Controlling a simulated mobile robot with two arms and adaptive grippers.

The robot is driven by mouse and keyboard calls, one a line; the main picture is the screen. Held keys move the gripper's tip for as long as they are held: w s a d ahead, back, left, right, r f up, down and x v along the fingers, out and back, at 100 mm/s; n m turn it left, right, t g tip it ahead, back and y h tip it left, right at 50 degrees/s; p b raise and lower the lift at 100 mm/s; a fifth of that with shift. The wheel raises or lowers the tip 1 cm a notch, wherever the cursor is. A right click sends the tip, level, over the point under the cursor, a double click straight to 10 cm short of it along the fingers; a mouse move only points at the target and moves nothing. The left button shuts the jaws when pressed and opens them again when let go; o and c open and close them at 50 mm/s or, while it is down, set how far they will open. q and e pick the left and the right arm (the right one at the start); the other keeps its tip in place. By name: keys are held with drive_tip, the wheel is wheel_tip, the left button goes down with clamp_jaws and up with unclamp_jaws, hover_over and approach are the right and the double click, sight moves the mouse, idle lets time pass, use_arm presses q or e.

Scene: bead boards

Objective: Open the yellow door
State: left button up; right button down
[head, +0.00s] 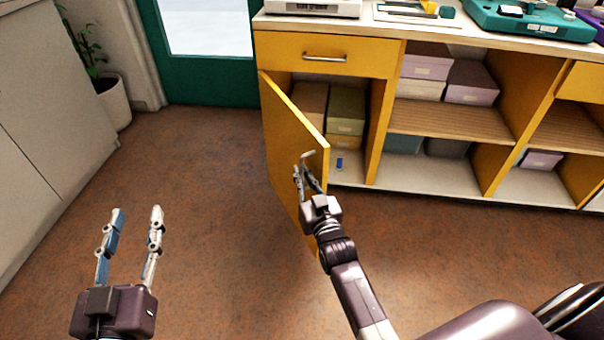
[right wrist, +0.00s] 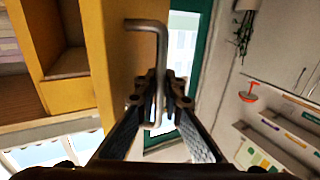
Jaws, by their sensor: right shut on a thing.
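The yellow door (head: 287,135) of the lower left cabinet stands partly open, swung out towards me. Its free edge faces right, and boxes show in the compartment behind it. My right gripper (head: 308,172) is at the door's free side, shut on the metal handle (right wrist: 158,50). In the right wrist view the bar of the handle runs between the fingertips (right wrist: 159,95), with the yellow door face to its left. My left gripper (head: 138,213) is open and empty above the floor at the lower left.
A closed yellow drawer (head: 325,54) with a handle is above the door. Open shelves (head: 448,118) with boxes stand to the right. A potted plant (head: 108,98) and pale cabinets (head: 45,135) are at the left. The brown floor (head: 195,170) left of the door is clear.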

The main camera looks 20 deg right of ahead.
drive_tip(key=c, duration=2.3)
unclamp_jaws()
drive_tip(key=shift+c, duration=0.2)
drive_tip(key=s, duration=1.2)
drive_tip(key=shift+a, duration=0.45)
drive_tip(key=shift+c, duration=0.2)
